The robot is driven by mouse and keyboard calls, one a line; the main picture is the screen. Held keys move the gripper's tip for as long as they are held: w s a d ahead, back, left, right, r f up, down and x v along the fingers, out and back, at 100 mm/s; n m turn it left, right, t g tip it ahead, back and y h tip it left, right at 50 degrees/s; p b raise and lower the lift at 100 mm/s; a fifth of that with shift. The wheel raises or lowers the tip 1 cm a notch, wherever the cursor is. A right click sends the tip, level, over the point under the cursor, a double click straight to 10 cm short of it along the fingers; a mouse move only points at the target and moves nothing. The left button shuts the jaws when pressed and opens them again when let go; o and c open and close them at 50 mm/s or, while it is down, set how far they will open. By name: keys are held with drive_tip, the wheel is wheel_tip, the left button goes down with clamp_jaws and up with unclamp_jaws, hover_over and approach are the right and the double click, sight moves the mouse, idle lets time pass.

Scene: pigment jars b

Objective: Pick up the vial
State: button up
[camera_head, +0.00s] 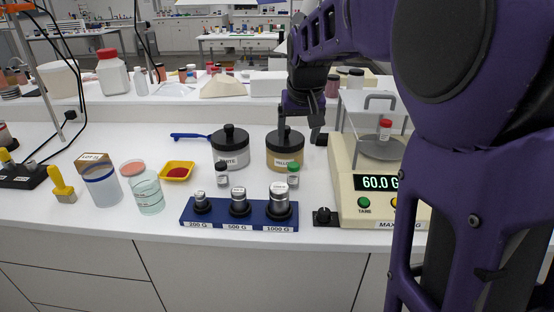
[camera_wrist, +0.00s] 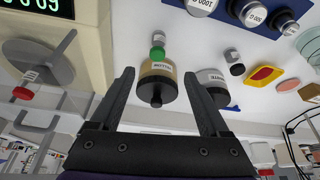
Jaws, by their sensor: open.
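Three small vials are in view. A red-capped vial (camera_head: 385,130) stands on the pan of the scale; it also shows at the left of the wrist view (camera_wrist: 22,94). A green-capped vial (camera_head: 293,176) stands in front of the ochre jar; its cap shows in the wrist view (camera_wrist: 157,53). A dark-capped vial (camera_head: 222,176) stands in front of the white jar. My gripper (camera_head: 300,132) is open and empty behind and above the ochre jar. In the wrist view its fingers (camera_wrist: 158,76) frame the ochre jar, apart from every vial.
The ochre jar (camera_head: 285,158) and white jar (camera_head: 230,155) have black knobbed lids. A scale (camera_head: 352,196) reading 60.0 stands at right. A blue block (camera_head: 218,219) holds three weights in front. A yellow tray (camera_head: 164,176) and beakers are at left.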

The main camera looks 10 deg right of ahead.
sight(294, 171)
drive_tip(key=b+x, duration=0.1)
drive_tip(key=x, duration=1)
drive_tip(key=shift+f+b, duration=0.35)
drive_tip(key=shift+f, duration=0.05)
drive_tip(key=shift+d+b+x, duration=0.2)
drive_tip(key=shift+b+x, duration=0.25)
drive_tip(key=shift+x, duration=2.35)
drive_tip(key=shift+r, duration=0.1)
clamp_jaws()
